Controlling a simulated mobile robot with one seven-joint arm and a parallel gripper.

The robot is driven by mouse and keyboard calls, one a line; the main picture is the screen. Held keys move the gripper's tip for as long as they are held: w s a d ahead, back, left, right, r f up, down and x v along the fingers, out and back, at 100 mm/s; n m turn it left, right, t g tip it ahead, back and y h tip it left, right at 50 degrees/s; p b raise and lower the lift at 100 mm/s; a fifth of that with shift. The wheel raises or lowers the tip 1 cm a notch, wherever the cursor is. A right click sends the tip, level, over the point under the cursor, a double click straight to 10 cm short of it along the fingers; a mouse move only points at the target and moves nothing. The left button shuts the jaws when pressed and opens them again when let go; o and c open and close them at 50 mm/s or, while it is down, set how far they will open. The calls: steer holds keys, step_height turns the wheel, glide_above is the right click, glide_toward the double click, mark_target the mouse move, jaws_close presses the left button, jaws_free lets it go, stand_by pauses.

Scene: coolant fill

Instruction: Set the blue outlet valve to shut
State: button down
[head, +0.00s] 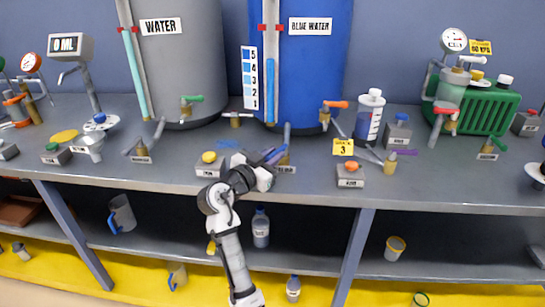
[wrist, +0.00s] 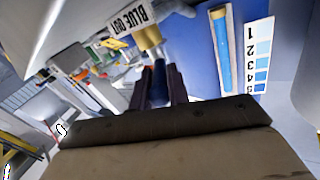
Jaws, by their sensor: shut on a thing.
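The blue outlet valve shows in the wrist view as a brass body (wrist: 150,38) with a blue handle (wrist: 158,88). A label reading "BLUE OUT" (wrist: 140,17) sits beside it. My gripper (wrist: 161,78) has its two dark fingers on either side of the blue handle, closed on it. In the head view my gripper (head: 271,158) is at the bench's middle, below the blue water tank (head: 315,65). There it covers most of the valve and part of its label, so the handle's exact angle is hard to read.
A yellow-topped box (head: 209,165) stands just left of my gripper, and an orange-topped box (head: 351,175) to its right. An orange-handled valve (head: 332,110) and a white bottle (head: 369,116) stand behind right. The bench (head: 430,182) has some clear room at its front right.

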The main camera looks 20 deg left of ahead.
steer(key=c, duration=1.3)
jaws_free()
steer(key=shift+c, duration=0.2)
steer(key=b+v, duration=0.2)
steer(key=v, duration=1.1)
steer(key=shift+s, duration=0.4)
steer(key=shift+a, duration=0.1)
